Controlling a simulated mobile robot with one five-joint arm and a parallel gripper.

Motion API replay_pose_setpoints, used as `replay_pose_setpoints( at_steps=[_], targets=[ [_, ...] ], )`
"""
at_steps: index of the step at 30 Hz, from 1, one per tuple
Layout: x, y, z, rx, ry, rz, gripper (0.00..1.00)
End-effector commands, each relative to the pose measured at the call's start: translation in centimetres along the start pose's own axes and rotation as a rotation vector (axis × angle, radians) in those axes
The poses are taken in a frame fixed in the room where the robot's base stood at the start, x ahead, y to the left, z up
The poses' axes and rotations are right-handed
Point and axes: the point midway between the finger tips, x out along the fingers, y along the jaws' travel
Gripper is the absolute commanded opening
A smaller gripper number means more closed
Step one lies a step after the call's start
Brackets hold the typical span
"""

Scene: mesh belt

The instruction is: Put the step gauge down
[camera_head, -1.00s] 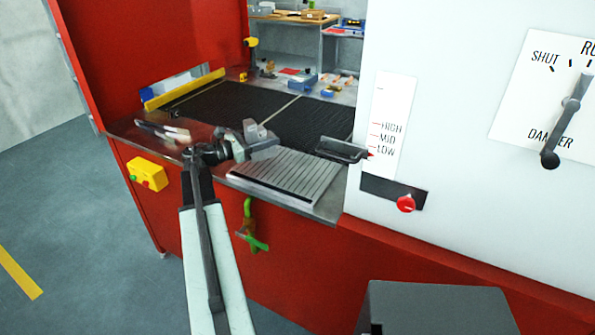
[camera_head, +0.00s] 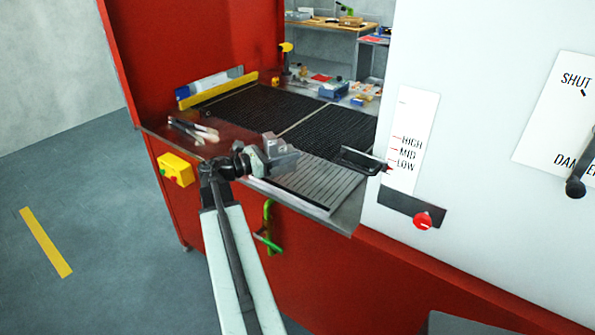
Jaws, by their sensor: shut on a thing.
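The step gauge (camera_head: 272,143) appears to be the small grey stepped block at the end of my arm. My gripper (camera_head: 274,160) is shut on it; the jaws are small and partly merge with the block. They show above the near left part of a grey ribbed plate (camera_head: 322,184), in front of the dark mesh belt (camera_head: 335,133). I cannot tell whether the block touches anything beneath it.
A black handle (camera_head: 362,160) sticks out beside the HIGH-MID-LOW scale (camera_head: 408,140) on the white housing. Pale tools (camera_head: 193,130) lie on the metal ledge at left. A yellow bar (camera_head: 222,92) edges the belt. A green handle (camera_head: 267,230) is on the red front.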

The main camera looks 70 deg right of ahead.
Motion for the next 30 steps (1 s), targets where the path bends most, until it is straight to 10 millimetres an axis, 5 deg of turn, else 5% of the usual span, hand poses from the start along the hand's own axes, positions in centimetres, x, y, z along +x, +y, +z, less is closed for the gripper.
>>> replay_pose_setpoints(
  at_steps=[4, 11, 14, 24, 30],
  targets=[
    [-5.5, -0.4, 0.7, 0.000, -0.001, 0.072, 0.00],
    [-7.0, -0.3, 0.7, 0.000, -0.001, 0.093, 0.00],
    [-5.5, 0.1, 0.5, 0.000, -0.001, 0.090, 0.00],
    [3.9, 2.7, -0.5, 0.000, -0.001, 0.090, 0.00],
    [6.8, 3.5, -0.7, 0.000, -0.001, 0.093, 0.00]
  ],
)
